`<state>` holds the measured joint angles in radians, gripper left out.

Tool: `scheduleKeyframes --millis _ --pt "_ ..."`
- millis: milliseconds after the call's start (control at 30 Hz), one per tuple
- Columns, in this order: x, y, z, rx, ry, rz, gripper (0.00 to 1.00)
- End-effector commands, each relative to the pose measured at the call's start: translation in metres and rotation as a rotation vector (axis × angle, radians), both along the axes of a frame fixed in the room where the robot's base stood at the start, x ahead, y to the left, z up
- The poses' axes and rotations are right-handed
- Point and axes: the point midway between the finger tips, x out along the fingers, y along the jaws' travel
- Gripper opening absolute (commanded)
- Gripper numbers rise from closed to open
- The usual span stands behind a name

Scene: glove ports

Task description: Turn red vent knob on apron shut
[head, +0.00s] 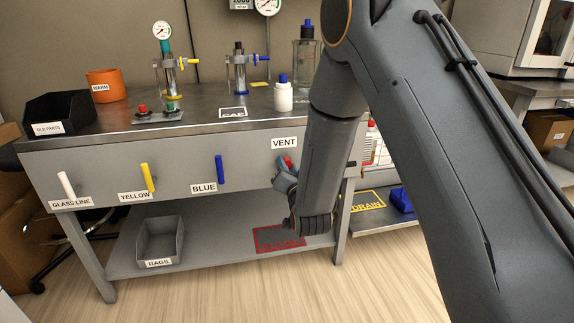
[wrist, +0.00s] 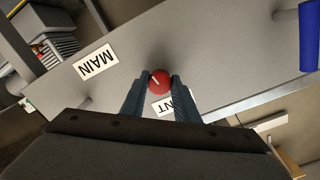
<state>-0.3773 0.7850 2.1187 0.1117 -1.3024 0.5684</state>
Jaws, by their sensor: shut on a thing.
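The red vent knob (wrist: 159,80) is on the grey apron (wrist: 215,50) of the bench, with a white pointer line on its face. My gripper (wrist: 160,85) is shut on the knob, one finger on each side of it. In the head view my gripper (head: 287,172) is at the apron below the VENT label (head: 284,143), and my arm hides much of it. A bit of the red knob (head: 288,161) shows there. In the wrist view the VENT label (wrist: 178,103) is partly covered by a finger.
Blue (head: 220,170), yellow (head: 148,178) and white (head: 66,184) handles stick out from the apron to the left. A MAIN label (wrist: 95,62) is near the knob in the wrist view. A grey RAGS bin (head: 160,240) stands on the lower shelf.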

Motion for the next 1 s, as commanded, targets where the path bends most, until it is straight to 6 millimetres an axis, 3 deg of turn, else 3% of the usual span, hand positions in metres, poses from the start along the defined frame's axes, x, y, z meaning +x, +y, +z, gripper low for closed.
scheduleKeyframes --millis 400,933,967,1000 --pt "-0.0004 -0.0005 -0.0001 0.174 0.052 -0.001 0.05" --pt "-0.0003 -0.0004 -0.0006 0.199 0.058 -0.001 0.05" --pt "-0.0003 -0.0005 -0.0006 0.199 0.058 -0.001 0.29" --pt "-0.0003 -0.0004 -0.0006 0.199 0.058 -0.001 0.36"
